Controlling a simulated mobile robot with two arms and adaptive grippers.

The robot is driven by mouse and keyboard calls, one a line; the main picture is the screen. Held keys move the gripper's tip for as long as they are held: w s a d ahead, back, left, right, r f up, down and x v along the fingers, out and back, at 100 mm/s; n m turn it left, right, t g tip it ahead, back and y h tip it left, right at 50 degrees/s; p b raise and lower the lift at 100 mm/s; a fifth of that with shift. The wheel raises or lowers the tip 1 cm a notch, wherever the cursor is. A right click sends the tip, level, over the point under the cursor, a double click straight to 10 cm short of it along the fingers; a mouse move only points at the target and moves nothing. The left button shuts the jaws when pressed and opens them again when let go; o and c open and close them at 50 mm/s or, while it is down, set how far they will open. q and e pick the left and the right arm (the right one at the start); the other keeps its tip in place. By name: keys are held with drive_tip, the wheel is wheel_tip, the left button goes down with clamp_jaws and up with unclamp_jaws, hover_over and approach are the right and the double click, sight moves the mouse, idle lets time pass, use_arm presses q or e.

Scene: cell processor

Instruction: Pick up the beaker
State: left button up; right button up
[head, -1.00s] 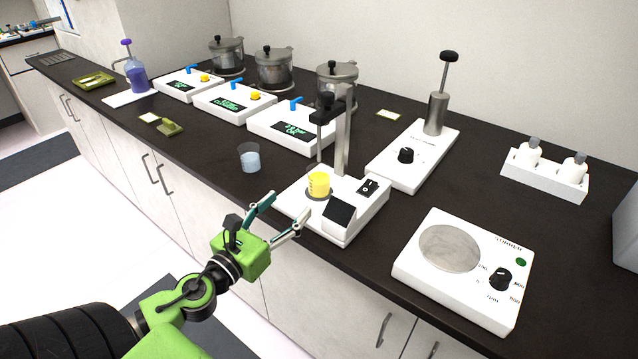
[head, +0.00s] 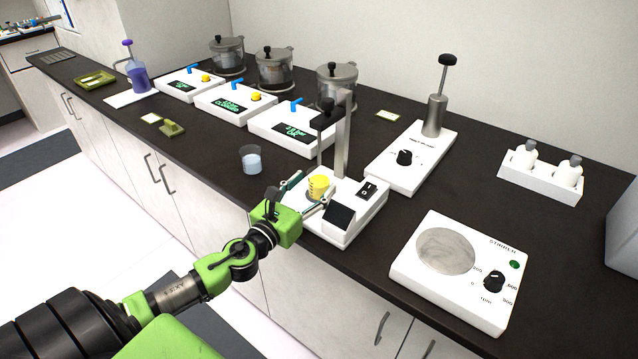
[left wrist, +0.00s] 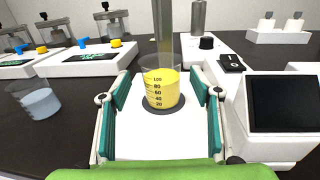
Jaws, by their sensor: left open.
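A beaker of yellow liquid (head: 318,187) stands upright on the white base of a device with a metal post (head: 342,140). In the left wrist view the beaker (left wrist: 161,88) shows graduation marks and sits on a dark round plate. My left gripper (head: 306,196) is open, with its fingers pointing at the beaker. In the left wrist view one teal-padded finger is on each side, just in front of the beaker, with gaps visible. A second beaker with pale blue liquid (head: 250,160) stands on the counter to the left; it also shows in the left wrist view (left wrist: 38,100). My right gripper is not in view.
The device's dark screen (head: 338,217) stands close to the right of my gripper. A white stirrer (head: 405,262) lies further right. Several white control boxes and metal pots line the back left. Dark counter (head: 215,165) is bare around the blue beaker.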

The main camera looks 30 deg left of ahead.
sight(313, 185)
use_arm(q)
drive_tip(key=shift+w, duration=1.65)
drive_tip(key=shift+r, duration=0.1)
drive_tip(key=c, duration=1.3)
drive_tip(key=shift+r, duration=0.1)
drive_tip(key=shift+r+p, duration=0.45)
drive_tip(key=shift+r, duration=0.1)
drive_tip(key=shift+s+r, duration=0.1)
drive_tip(key=shift+r, duration=0.05)
drive_tip(key=shift+s+d+b, duration=0.15)
drive_tip(key=shift+s+b, duration=1)
drive_tip(key=shift+s, duration=3.3)
drive_tip(key=shift+s+d+b, duration=0.15)
drive_tip(key=shift+s+b, duration=1)
drive_tip(key=shift+s, duration=3.3)
